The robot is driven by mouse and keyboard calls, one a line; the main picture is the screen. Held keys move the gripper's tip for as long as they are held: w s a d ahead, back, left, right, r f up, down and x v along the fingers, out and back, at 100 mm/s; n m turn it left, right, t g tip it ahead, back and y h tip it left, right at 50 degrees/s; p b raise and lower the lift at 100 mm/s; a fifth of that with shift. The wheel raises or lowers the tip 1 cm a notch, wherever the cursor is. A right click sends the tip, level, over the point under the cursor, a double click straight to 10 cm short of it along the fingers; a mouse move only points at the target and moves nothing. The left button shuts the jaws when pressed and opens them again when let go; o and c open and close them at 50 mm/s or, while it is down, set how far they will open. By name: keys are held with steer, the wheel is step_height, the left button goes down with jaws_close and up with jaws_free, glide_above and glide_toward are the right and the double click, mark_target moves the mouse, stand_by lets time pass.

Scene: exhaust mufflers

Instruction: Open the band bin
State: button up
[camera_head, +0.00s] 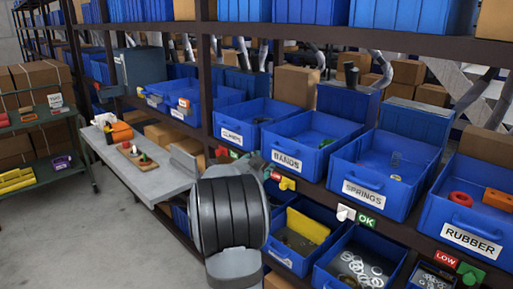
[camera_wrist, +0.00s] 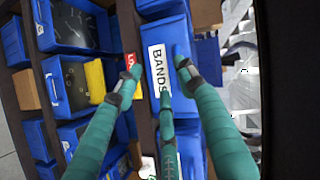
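The band bin (camera_head: 310,128) is a blue open-topped bin on the middle shelf, with a white BANDS label (camera_head: 286,160) on its front. Something green lies inside it. In the wrist view the bin's blue front (camera_wrist: 165,32) and its sideways label (camera_wrist: 158,70) are close ahead. My gripper (camera_wrist: 158,78) has teal fingers with grey tips, spread apart around the label and holding nothing. Whether a fingertip touches the bin I cannot tell. In the head view my arm hides most of the gripper.
The clamps bin (camera_head: 240,122) is to the left; the springs bin (camera_head: 375,170) and rubber bin (camera_head: 465,215) are to the right. Lower bins hold a yellow divider (camera_head: 308,225) and white rings (camera_head: 362,270). A grey bench (camera_head: 150,180) stands left. Shelf edges and tags lie close below.

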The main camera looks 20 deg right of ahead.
mark_target(282, 151)
step_height(282, 151, up, 2)
steer(key=s+d+m+h, duration=0.1)
steer(key=s+d+m, duration=0.2)
steer(key=m, duration=0.3)
steer(key=shift+m, duration=0.5)
steer(key=p+x, duration=0.1)
steer(key=x, duration=0.3)
steer(key=p+x, duration=0.2)
steer(key=x, duration=0.3)
steer(key=shift+w, duration=0.45)
steer(key=shift+w+d+f, duration=0.2)
steer(key=shift+w+d, duration=0.05)
steer(key=shift+w, duration=0.2)
steer(key=c, duration=0.3)
jaws_close()
